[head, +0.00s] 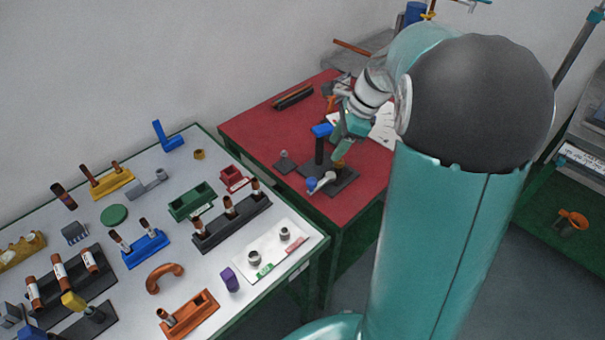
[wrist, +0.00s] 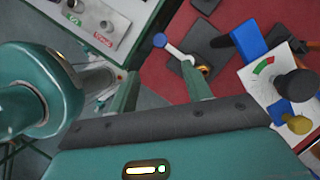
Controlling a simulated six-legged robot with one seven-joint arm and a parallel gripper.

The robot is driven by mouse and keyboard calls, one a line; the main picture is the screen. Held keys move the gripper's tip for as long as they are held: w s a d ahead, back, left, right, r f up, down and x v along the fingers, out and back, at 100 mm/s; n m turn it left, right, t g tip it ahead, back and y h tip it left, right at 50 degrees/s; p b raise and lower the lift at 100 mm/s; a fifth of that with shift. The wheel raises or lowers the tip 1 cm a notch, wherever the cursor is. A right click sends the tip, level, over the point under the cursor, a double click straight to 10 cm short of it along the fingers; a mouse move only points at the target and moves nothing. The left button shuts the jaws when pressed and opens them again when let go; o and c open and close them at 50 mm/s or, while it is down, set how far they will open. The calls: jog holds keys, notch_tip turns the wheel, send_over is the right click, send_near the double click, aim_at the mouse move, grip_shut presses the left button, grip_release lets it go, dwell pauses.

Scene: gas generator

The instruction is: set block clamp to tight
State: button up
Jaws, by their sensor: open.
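What I take to be the block clamp stands on the red table. It has a dark flat base (head: 345,181), an upright post with a blue top (head: 321,130), and a pale lever (head: 325,184) ending in a blue knob (head: 311,183). In the wrist view the lever (wrist: 175,50) lies across the base (wrist: 186,72), with its blue knob (wrist: 160,40) toward the upper left and a brass piece (wrist: 204,70) beside it. The blue top (wrist: 248,40) is to the right. My gripper (wrist: 165,80) is open and empty, apart from the lever. In the head view my gripper (head: 341,142) is by the post.
A white gauge card (wrist: 262,72) with a red and green arc, a black knob (wrist: 298,83) and a yellow knob (wrist: 299,125) lie right in the wrist view. A grey table (head: 205,265) with several blocks and holders adjoins at left. A small dark block (head: 285,163) sits nearby.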

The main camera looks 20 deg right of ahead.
aim_at(312, 181)
jog(key=x, duration=1.4)
jog(key=shift+a, duration=0.15)
grip_shut()
